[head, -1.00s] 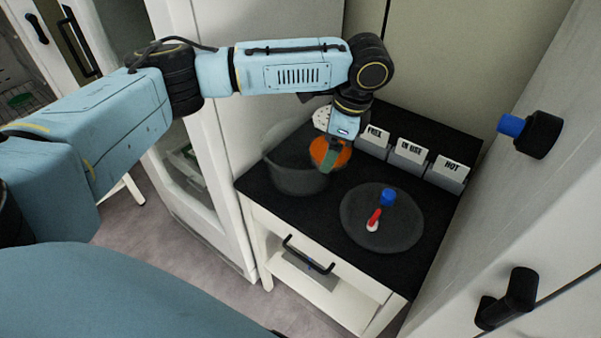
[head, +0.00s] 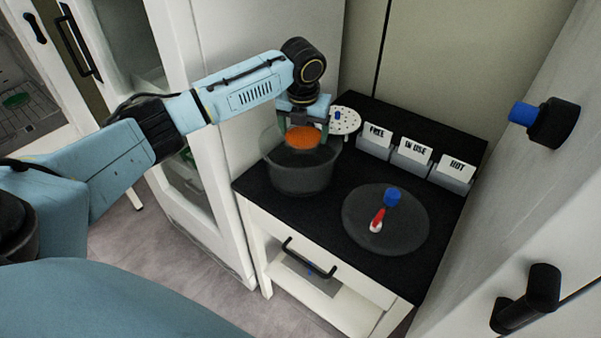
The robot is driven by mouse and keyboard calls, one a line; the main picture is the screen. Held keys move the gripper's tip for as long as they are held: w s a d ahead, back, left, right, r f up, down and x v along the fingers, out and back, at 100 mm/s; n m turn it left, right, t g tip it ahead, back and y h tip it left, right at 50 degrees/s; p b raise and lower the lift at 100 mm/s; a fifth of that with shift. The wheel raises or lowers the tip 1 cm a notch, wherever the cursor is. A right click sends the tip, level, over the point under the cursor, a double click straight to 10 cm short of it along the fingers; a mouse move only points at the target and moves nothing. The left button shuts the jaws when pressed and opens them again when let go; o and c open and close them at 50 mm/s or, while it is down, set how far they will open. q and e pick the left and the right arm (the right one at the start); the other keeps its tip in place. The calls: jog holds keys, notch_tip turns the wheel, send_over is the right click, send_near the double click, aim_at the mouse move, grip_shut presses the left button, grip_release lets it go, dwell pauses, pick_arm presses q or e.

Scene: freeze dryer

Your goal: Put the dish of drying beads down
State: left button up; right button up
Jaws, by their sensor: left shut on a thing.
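The dish of drying beads (head: 303,138) shows as a round patch of orange beads in the head view. My left gripper (head: 303,128) is shut on the dish, with one finger at each side, and holds it level over the mouth of a dark see-through pot-like vessel (head: 300,178). The vessel stands at the left of the black cabinet top (head: 335,200). I cannot tell whether the dish touches the vessel. My right gripper is not in view.
A perforated white disc (head: 345,121) is behind the vessel. Card holders (head: 413,152) marked FREE, IN USE and HOT line the back. A dark round lid (head: 385,232) with a blue knob (head: 392,197) and red-and-white piece (head: 377,220) lies at right.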

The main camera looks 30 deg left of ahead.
aim_at(300, 161)
pick_arm(q)
jog(key=shift+w+a+f+m, duration=0.1)
jog(key=shift+a+f+m, duration=0.15)
jog(key=shift+a+m, duration=0.3)
jog(key=shift+f, duration=0.4)
jog(key=x, duration=0.2)
jog(key=b+x, duration=0.1)
jog(key=shift+s+d+f, duration=0.2)
jog(key=shift+s+f, duration=0.15)
jog(key=shift+f, duration=0.15)
jog(key=x, duration=0.3)
jog(key=s+b+x, duration=0.1)
jog(key=x, duration=0.1)
jog(key=shift+d+f, duration=0.15)
jog(key=shift+d, duration=0.05)
jog(key=shift+w, duration=0.1)
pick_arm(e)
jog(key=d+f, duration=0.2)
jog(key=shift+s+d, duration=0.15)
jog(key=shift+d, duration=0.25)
pick_arm(q)
jog(key=shift+f, duration=0.1)
jog(key=o, duration=0.9)
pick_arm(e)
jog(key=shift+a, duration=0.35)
